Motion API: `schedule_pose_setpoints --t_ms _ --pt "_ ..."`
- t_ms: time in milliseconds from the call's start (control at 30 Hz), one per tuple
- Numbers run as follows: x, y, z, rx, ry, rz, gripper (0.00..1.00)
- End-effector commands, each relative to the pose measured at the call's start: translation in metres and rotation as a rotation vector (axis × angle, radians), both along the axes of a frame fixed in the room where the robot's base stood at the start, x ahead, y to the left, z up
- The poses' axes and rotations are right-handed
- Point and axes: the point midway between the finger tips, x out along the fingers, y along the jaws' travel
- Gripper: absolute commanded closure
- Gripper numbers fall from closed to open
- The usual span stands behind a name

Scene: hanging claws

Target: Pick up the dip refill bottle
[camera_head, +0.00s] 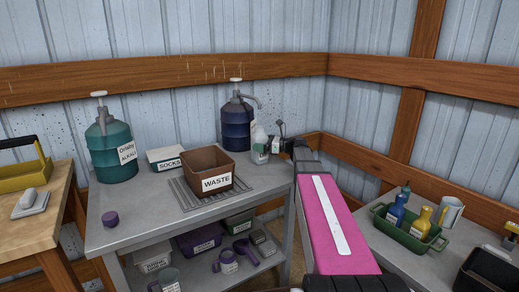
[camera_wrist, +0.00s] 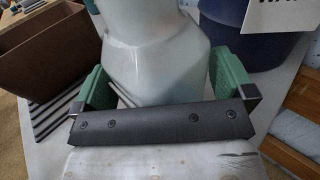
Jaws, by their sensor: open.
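A pale grey-white bottle (camera_head: 260,132), likely the dip refill bottle, stands at the right back of the grey table; no label is readable. My gripper (camera_head: 267,149) is right at it. In the wrist view the bottle (camera_wrist: 155,55) fills the space between the green finger pads of my gripper (camera_wrist: 160,82). The jaws are open, one finger on each side of the bottle. A small gap shows by the left pad; whether the right pad touches cannot be told. The bottle's top is out of the wrist view, and its lower part is hidden behind the gripper's dark bar.
A brown waste bin (camera_head: 207,172) stands on a slatted grate (camera_head: 188,197) left of the bottle. A dark blue pump jug (camera_head: 236,128) stands close behind it. The table's front (camera_head: 150,230) is mostly clear.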

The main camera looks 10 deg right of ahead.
Motion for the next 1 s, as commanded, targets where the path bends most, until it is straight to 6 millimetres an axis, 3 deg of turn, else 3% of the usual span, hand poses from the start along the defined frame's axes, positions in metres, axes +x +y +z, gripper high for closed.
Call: schedule_pose_setpoints --t_ms 67,200,267,300,667,1000 --pt "0.0 0.0 0.0 0.0 0.0 0.0 0.0" --pt "0.0 0.0 0.0 0.0 0.0 0.0 0.44" --pt "0.0 -0.001 0.0 0.001 0.0 0.0 0.44" --pt "0.0 -0.001 0.0 0.001 0.0 0.0 0.49" --pt "0.0 -0.001 0.003 0.0 0.0 0.0 0.49" --pt "0.0 -0.001 0.022 0.0 -0.002 0.0 0.49"
